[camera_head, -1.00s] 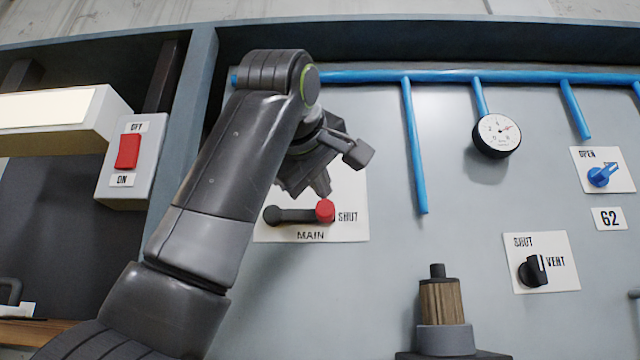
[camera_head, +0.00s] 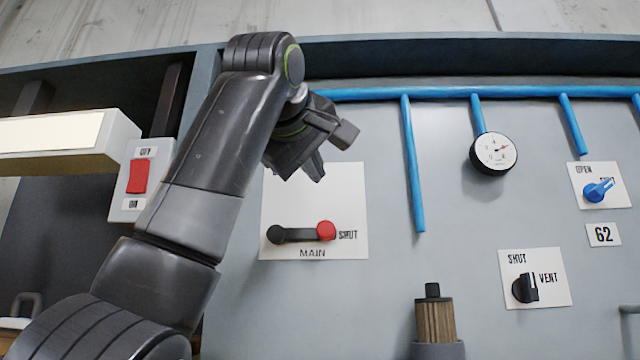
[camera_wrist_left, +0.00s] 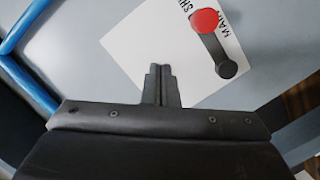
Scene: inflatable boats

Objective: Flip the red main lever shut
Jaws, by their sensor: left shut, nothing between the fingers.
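The main lever (camera_head: 300,234) is a dark bar with a black pivot at its left end and a red knob (camera_head: 326,231) at its right end. It lies level on the white MAIN plate (camera_head: 285,205), with the red knob right beside the word SHUT. The lever also shows in the left wrist view (camera_wrist_left: 215,47), at the upper right. My left gripper (camera_head: 318,176) is shut and empty. It is above the lever and apart from it. My right gripper is in neither view.
A blue pipe (camera_head: 412,160) drops down right of the plate. A gauge (camera_head: 493,153), a blue OPEN valve (camera_head: 598,190) and a black VENT knob (camera_head: 525,288) are farther right. A red OFF/ON switch (camera_head: 138,177) is left. A wooden-handled post (camera_head: 436,318) stands below.

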